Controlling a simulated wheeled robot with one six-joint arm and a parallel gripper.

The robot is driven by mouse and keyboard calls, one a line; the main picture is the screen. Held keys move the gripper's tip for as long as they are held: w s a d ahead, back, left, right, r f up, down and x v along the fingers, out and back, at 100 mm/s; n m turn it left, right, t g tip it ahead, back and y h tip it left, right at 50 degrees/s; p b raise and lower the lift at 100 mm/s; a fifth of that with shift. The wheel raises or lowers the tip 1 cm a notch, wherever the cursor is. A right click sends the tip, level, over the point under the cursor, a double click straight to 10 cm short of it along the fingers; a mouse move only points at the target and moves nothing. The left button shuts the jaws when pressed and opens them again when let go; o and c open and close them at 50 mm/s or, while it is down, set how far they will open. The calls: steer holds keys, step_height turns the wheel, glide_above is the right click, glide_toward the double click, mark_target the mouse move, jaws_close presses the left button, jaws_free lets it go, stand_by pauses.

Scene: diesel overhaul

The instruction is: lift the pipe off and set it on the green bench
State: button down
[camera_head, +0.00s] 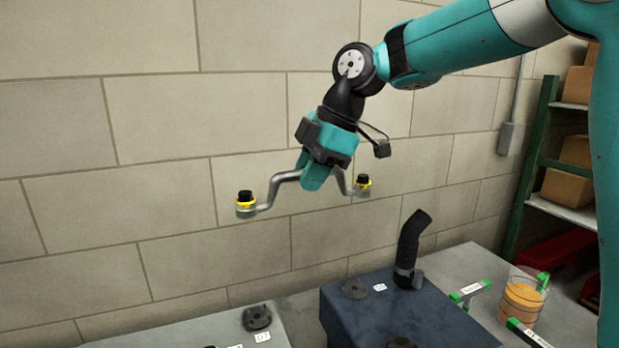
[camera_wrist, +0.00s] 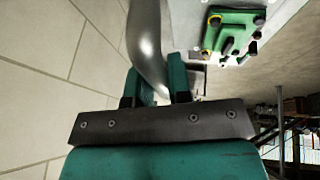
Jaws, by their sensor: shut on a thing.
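My gripper (camera_head: 315,178) is shut on the bent grey metal pipe (camera_head: 276,187) at its middle and holds it in the air, in front of the block wall. Both pipe ends carry yellow rings and black caps and hang free, touching nothing visible. In the wrist view the pipe (camera_wrist: 146,35) runs up between the teal fingers of my gripper (camera_wrist: 158,90). In that view a green plate (camera_wrist: 232,34) with yellow and black parts lies on a pale surface. I cannot tell which surface is the green bench.
A dark blue block (camera_head: 370,320) stands below, with an upright black hose (camera_head: 410,245) and a round flange (camera_head: 354,288) on top. A grey surface (camera_head: 190,335) at lower left bears a dark flange (camera_head: 257,317). A jar of orange liquid (camera_head: 522,303) and a green-posted shelf (camera_head: 532,150) are right.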

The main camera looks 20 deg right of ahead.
steer(key=shift+r+p, duration=1.35)
steer(key=shift+r, duration=0.5)
steer(key=shift+f, duration=0.1)
